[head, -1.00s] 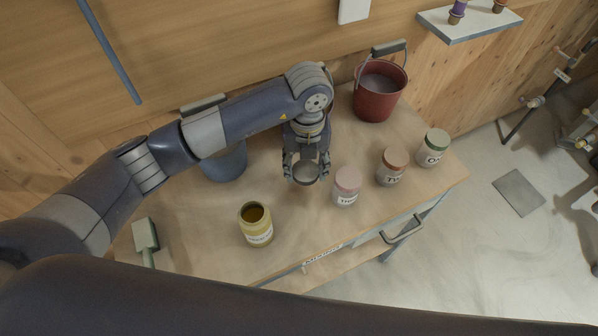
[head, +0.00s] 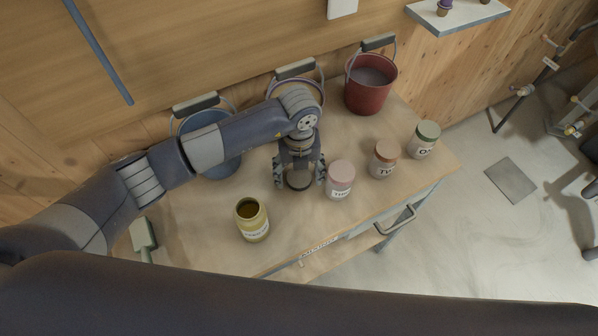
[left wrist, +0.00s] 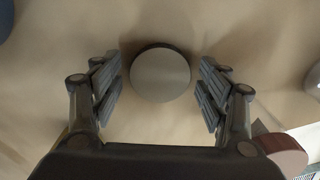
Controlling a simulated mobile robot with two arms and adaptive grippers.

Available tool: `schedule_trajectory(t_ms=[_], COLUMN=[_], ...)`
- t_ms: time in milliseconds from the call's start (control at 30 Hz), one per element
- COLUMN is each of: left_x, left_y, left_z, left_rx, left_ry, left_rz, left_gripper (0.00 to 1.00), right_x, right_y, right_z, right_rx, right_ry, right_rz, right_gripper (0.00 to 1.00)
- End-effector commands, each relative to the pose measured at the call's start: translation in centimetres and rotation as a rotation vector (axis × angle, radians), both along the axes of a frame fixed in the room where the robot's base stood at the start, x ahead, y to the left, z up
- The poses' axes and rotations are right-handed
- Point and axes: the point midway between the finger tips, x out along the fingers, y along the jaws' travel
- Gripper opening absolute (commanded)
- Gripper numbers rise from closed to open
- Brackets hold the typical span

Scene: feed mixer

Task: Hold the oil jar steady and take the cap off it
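The yellow jar (head: 252,220), which I take to be the oil jar, stands upright on the worktop with its top open and dark yellow contents showing. Its label is too small to read. A round grey cap (head: 299,181) lies on the worktop to the right of the jar, apart from it. My left gripper (head: 299,178) is over the cap with its fingers spread. In the left wrist view the grey cap (left wrist: 160,74) sits between the open fingers with a gap on each side. My right gripper is not in view.
Jars with pink (head: 340,178), brown (head: 384,160) and green (head: 424,139) lids stand to the right of the cap. A red bucket (head: 370,88) and a blue bucket (head: 212,155) stand at the back. A pale green scoop (head: 142,236) lies at left.

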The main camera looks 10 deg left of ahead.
Motion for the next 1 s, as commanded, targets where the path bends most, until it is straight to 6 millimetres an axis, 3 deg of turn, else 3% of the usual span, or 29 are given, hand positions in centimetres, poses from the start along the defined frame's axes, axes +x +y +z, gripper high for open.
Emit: schedule_trajectory(t_ms=[367,433,800,1000], left_x=[0.0,0.2,0.2,0.1], left_y=[0.0,0.0,0.0,0.0], left_z=[0.6,1.2,8.8,11.6], left_rx=[0.000,-0.001,-0.001,0.000], left_ry=[0.000,-0.004,-0.005,-0.003], left_rz=[0.000,0.000,-0.001,0.000], left_gripper=[0.71,0.71,0.71,0.71], right_x=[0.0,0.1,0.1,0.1], right_y=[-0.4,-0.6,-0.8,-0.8], right_z=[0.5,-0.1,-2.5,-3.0], right_rx=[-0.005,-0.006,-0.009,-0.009], right_ry=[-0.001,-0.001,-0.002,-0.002], right_rz=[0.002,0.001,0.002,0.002], right_gripper=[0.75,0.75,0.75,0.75])
